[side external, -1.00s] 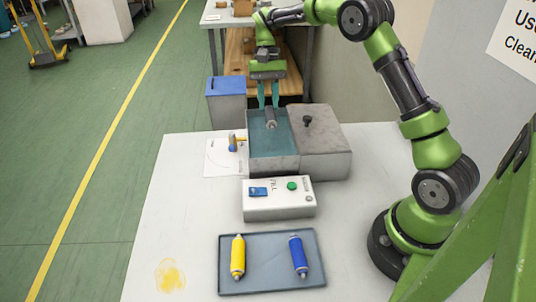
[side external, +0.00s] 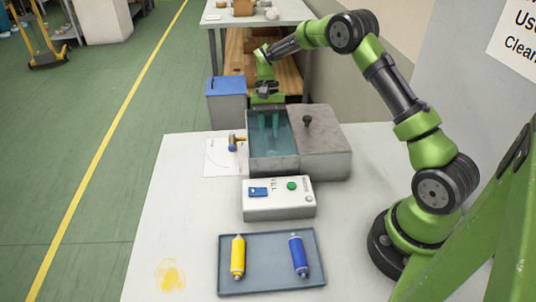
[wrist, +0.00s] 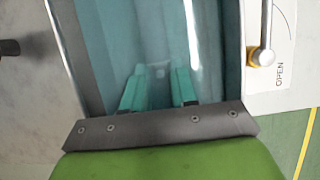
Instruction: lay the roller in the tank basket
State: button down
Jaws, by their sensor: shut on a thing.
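The grey tank (side external: 272,165) stands at the back of the white table, its left part open and holding bluish-teal liquid. My gripper (side external: 268,128) reaches down into this open part, its teal fingers in the liquid. In the wrist view the fingers (wrist: 158,88) point into the tank, shut on the grey roller. The roller (wrist: 158,70) shows only as a faint pale shape between the fingertips, blurred by the liquid. In the side view I cannot make it out. The basket in the tank cannot be told apart through the liquid.
A grey lid with a black knob (side external: 320,138) covers the tank's right part. A valve lever (side external: 236,141) is at its left.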

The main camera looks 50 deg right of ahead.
jog(key=c, duration=0.9)
grip_release()
jog(key=shift+f, duration=0.1)
jog(key=v, duration=1.2)
jog(key=s+a+r+n+t, duration=0.2)
jog(key=s+a+r, duration=0.15)
jog(key=r, duration=0.45)
jog(key=s+a+r+n+t+h, duration=0.1)
jog(key=s+a+r+t, duration=0.2)
jog(key=s+a+r, duration=0.3)
jog(key=s+a+f+t, duration=0.1)
jog(key=s, duration=0.4)
jog(key=s+a+f+n+t, duration=0.1)
jog(key=s+a+t, duration=0.1)
jog(key=s, duration=0.3)
jog(key=s+a+f+n+t, duration=0.1)
jog(key=s+a+f+t, duration=0.1)
jog(key=s, duration=0.4)
jog(key=shift+a, duration=0.25)
